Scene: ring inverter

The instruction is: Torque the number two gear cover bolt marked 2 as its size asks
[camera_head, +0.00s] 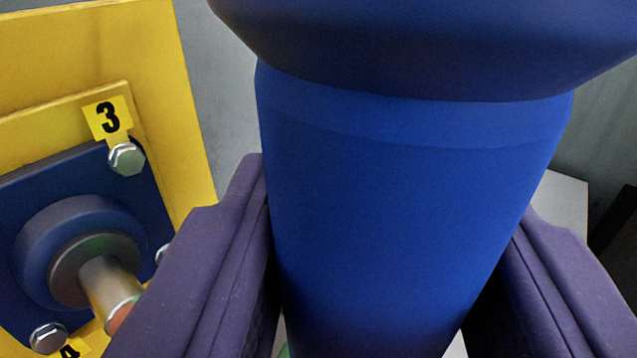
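My gripper (388,215) has purple fingers on both sides of a large blue cylindrical tool body (400,190) and is shut on it. The tool fills the middle of the view, with a wider blue part at the top; its working end is not visible. At the left is a dark blue gear cover (30,205) with a round hub and a metal shaft. A bolt marked 3 (127,158) is at its upper right and a bolt marked 4 (48,338) at its lower left. Another bolt head (161,254) is mostly hidden by my left finger. No label 2 shows.
A yellow housing panel (150,60) carries the cover at the left. The shaft (110,290) sticks out from the hub close to my left finger. Grey wall lies behind. A pale box-like surface (566,200) and a dark object (615,225) are at the right.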

